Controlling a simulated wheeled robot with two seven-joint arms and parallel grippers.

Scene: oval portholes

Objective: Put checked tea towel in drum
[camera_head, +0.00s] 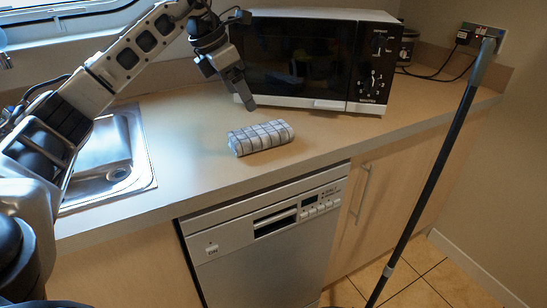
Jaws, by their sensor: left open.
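The checked tea towel (261,137) is a rolled grey and white bundle lying on the wooden counter, in front of the microwave. My left gripper (249,104) hangs above and a little behind the towel, apart from it, with its fingers pointing down. It is open and holds nothing. My left arm comes in from the left over the sink. No drum shows plainly in this view. My right gripper is not in view.
A microwave (312,58) stands at the back of the counter (190,160). A steel sink (108,160) is at the left. A dishwasher (265,240) sits under the front edge. A dark pole (430,180) leans at the right near a wall socket (480,37).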

